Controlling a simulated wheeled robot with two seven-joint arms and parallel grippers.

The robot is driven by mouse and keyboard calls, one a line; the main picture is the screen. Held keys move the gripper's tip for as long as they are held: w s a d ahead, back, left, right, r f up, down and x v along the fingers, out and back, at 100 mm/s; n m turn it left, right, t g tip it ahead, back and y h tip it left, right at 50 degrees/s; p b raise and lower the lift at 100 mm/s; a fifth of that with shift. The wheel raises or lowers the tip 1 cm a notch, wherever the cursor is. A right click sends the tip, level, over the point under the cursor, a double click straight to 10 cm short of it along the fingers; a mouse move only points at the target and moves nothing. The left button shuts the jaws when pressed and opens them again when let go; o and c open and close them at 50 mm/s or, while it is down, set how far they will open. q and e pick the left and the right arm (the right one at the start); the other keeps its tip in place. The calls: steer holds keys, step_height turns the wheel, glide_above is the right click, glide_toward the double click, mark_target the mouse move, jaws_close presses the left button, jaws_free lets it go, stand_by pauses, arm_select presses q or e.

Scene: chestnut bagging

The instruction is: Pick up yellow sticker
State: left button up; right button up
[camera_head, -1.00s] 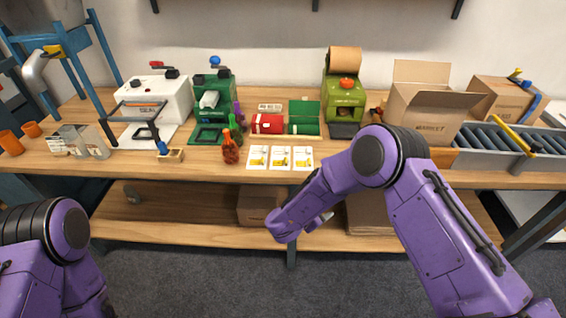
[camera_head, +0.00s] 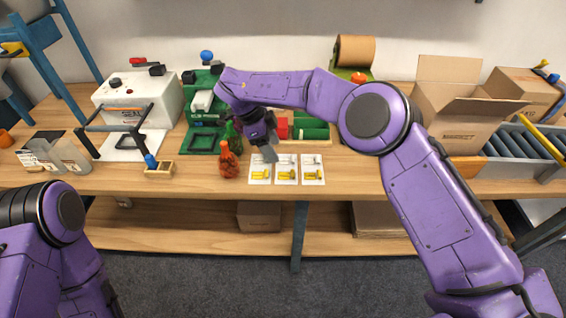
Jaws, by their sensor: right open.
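Three white cards with yellow stickers lie in a row near the front edge of the table: a left yellow sticker (camera_head: 260,175), a middle one (camera_head: 286,175) and a right one (camera_head: 313,174). My right gripper (camera_head: 269,154) points down just above the upper part of the left card, with its fingers partly covering the gap between the left and middle cards. It is open, and nothing shows between the fingers. Only my left arm shows at the lower left; its gripper is out of view.
A red-orange bottle (camera_head: 228,160) and a green bottle stand close left of the gripper. Red and green boxes (camera_head: 312,130) sit behind the cards, partly hidden by my arm. A white sealer (camera_head: 138,105) and an open carton (camera_head: 460,110) flank them. Bare wood (camera_head: 355,180) lies right of the cards.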

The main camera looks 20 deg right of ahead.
mark_target(292, 176)
steer(key=x, duration=0.3)
steer(key=p+x, duration=0.1)
steer(key=shift+s+d+f, duration=0.15)
steer(key=shift+s+d, duration=0.05)
steer(key=shift+s, duration=0.2)
steer(key=p+x, duration=0.2)
steer(key=x, duration=0.3)
steer(key=shift+d+f, duration=0.2)
steer(key=shift+d, duration=0.05)
steer(key=c, duration=1.1)
jaws_close()
